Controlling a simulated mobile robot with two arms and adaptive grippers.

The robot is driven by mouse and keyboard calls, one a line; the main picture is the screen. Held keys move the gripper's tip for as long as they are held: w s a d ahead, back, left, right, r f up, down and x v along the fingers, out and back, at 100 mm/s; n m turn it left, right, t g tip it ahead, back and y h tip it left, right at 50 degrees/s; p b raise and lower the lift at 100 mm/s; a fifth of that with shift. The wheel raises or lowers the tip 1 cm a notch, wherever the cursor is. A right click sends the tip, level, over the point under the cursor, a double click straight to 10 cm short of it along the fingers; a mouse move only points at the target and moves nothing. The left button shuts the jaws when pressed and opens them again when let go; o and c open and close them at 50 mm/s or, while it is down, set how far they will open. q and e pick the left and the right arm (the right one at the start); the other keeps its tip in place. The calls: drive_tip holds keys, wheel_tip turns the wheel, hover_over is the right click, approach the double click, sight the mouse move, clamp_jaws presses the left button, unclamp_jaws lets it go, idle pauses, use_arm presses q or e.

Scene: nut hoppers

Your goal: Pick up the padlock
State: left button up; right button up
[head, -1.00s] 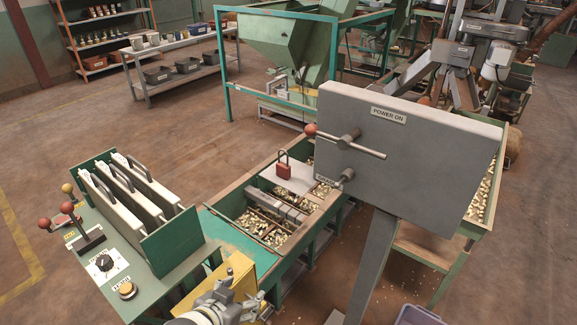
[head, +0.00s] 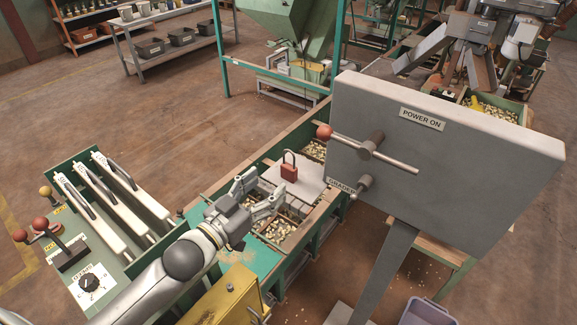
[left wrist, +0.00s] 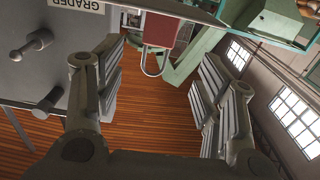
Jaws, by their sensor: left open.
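The red padlock (head: 289,169) stands upright on a pale plate (head: 298,185) over the nut hopper, its shackle pointing up. In the left wrist view the padlock (left wrist: 168,36) shows near the top, ahead of the fingers and roughly between them. My left gripper (head: 262,192) is open and empty, just left of the padlock in the head view and apart from it. It also shows in the left wrist view (left wrist: 160,85), its two fingers spread wide. My right gripper is not in view.
A grey POWER ON panel (head: 440,150) with a red-knobbed lever (head: 370,148) stands close to the right of the padlock. A yellow box (head: 230,298) lies below my left arm. A lilac bin (head: 428,312) is at bottom right.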

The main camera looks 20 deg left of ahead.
sight(287, 169)
use_arm(q)
drive_tip(key=x, duration=0.3)
drive_tip(key=shift+w, duration=0.25)
drive_tip(key=shift+w+d+f, duration=0.1)
drive_tip(key=shift+w, duration=0.1)
drive_tip(key=shift+w+d+p, duration=0.25)
drive_tip(key=shift+w+p, duration=0.15)
drive_tip(key=shift+p, duration=0.05)
drive_tip(key=p+x, duration=0.1)
drive_tip(key=x, duration=0.2)
drive_tip(key=shift+w+d, duration=0.15)
drive_tip(key=shift+w, duration=0.05)
drive_tip(key=shift+w+d, duration=0.15)
drive_tip(key=shift+w, duration=0.25)
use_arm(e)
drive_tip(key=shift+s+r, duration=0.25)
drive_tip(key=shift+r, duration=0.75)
use_arm(q)
drive_tip(key=c, duration=1.2)
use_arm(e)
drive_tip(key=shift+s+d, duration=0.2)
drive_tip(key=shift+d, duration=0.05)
